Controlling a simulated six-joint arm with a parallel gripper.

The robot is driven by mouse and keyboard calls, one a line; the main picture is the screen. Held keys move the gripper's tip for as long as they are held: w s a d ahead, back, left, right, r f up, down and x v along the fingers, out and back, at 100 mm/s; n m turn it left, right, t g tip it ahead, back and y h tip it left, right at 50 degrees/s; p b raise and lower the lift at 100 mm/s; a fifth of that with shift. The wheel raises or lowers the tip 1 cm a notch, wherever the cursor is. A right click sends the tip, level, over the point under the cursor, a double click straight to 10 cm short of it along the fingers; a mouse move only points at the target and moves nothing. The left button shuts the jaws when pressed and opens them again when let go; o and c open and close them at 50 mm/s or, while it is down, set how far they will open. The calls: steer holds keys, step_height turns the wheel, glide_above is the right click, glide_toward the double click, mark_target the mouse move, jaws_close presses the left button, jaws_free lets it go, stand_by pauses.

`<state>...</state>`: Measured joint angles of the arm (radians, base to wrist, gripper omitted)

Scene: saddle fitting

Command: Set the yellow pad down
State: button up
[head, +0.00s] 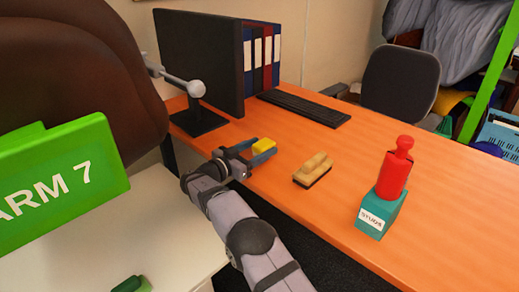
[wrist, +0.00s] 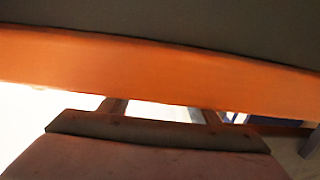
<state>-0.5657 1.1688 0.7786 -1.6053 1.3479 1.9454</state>
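The yellow pad (head: 264,146) is a small block at the tips of my gripper (head: 254,152) in the head view, over the near left part of the orange desk (head: 440,190). The fingers lie on either side of it and appear shut on it. I cannot tell whether its underside touches the desk. In the wrist view the two fingers (wrist: 163,109) stand apart and run up to an orange band; the pad does not show there.
A tan block with a dark base (head: 313,169) lies right of the pad. Farther right, a red knobbed piece (head: 395,172) stands on a labelled teal block (head: 378,213). A keyboard (head: 300,107), binders (head: 262,58) and a monitor (head: 200,60) are behind. Desk between tan and teal blocks is clear.

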mark_target(258, 145)
steer(key=p, duration=0.2)
steer(key=shift+r+p, duration=0.25)
steer(key=shift+p, duration=0.1)
steer(key=b+v, duration=0.1)
steer(key=v, duration=0.5)
steer(key=shift+a+f, duration=0.1)
steer(key=shift+a, duration=0.1)
steer(key=shift+o, duration=0.5)
steer(key=shift+s+a, duration=0.35)
steer(key=shift+s, duration=0.05)
steer(key=r+p, duration=0.1)
steer(key=p, duration=0.1)
steer(key=w+d+r+g+y+p, duration=0.1)
steer(key=p, duration=0.2)
steer(key=shift+d+r+g, duration=0.1)
steer(key=shift+r+g, duration=0.05)
steer(key=shift+g, duration=0.15)
steer(key=p, duration=0.1)
steer(key=y+p, duration=0.1)
steer(key=p, duration=0.1)
steer(key=shift+w+d+r+g, duration=0.15)
steer(key=shift+w+r+g, duration=0.05)
steer(key=shift+w+g, duration=0.2)
steer(key=shift+w+d+f+y, duration=0.1)
steer(key=shift+f+y, duration=0.15)
steer(key=shift+y, duration=0.05)
steer(key=shift+p+x, duration=1)
steer(key=shift+x, duration=2.55)
steer(key=shift+d+r, duration=0.1)
steer(key=shift+d, duration=0.1)
